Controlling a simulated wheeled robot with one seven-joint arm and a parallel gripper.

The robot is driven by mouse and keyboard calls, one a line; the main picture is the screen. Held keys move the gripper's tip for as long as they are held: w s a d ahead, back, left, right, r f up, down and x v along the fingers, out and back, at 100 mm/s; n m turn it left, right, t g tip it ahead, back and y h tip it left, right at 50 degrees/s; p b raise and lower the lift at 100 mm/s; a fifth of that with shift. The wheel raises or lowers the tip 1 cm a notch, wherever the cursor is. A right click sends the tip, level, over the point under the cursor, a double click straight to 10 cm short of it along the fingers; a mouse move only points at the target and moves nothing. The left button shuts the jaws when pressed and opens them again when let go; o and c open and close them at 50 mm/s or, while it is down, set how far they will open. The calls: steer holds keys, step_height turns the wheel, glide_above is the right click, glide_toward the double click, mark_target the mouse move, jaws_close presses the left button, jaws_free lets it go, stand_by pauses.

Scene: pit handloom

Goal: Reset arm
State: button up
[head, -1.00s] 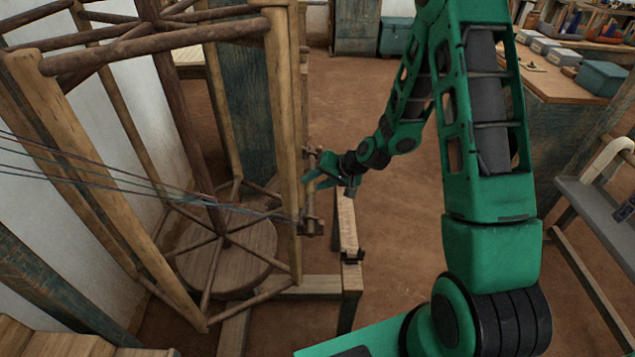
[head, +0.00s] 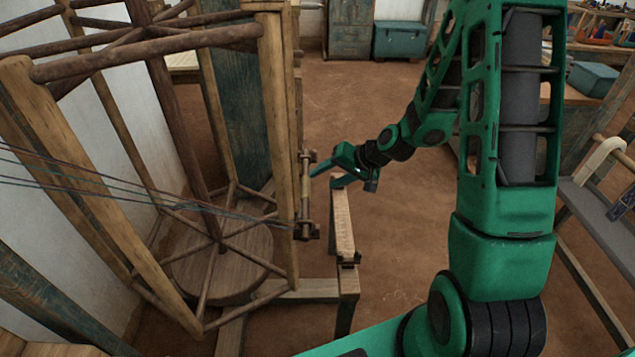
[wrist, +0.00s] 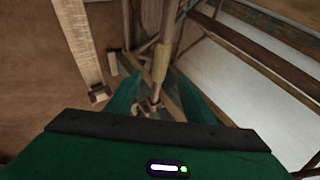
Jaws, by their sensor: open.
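My green arm reaches from the right side of the head view toward the wooden reel frame. My gripper (head: 322,166) is at its end, just right of the frame's near upright post (head: 279,130), beside a small wooden bracket with a spindle (head: 306,200). In the wrist view my gripper (wrist: 155,92) has its two green fingers spread apart. Nothing is seen held between them. The small bracket and post show beyond the fingers. A gap shows between the gripper and the bracket in the head view.
The wooden reel (head: 150,45) with strung threads (head: 150,190) fills the left. A low wooden beam (head: 343,222) runs below my gripper. A teal chest (head: 398,40) stands at the back. A grey bench (head: 598,205) is at right. The brown floor between is open.

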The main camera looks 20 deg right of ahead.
steer(key=s+d+r+g+h, duration=0.1)
steer(key=s+d+r, duration=0.3)
steer(key=s, duration=0.7)
steer(key=s+d+r+g+h, duration=0.2)
steer(key=s+d+r, duration=0.3)
steer(key=s, duration=0.7)
steer(key=s+d+r+m+g+h, duration=0.1)
steer(key=s+d+r+g, duration=0.3)
steer(key=s+r, duration=0.4)
steer(key=s+d+h, duration=0.1)
steer(key=s, duration=0.2)
steer(key=shift+s, duration=0.25)
steer(key=shift+d, duration=0.1)
steer(key=shift+w+f, duration=0.25)
steer(key=shift+w, duration=0.35)
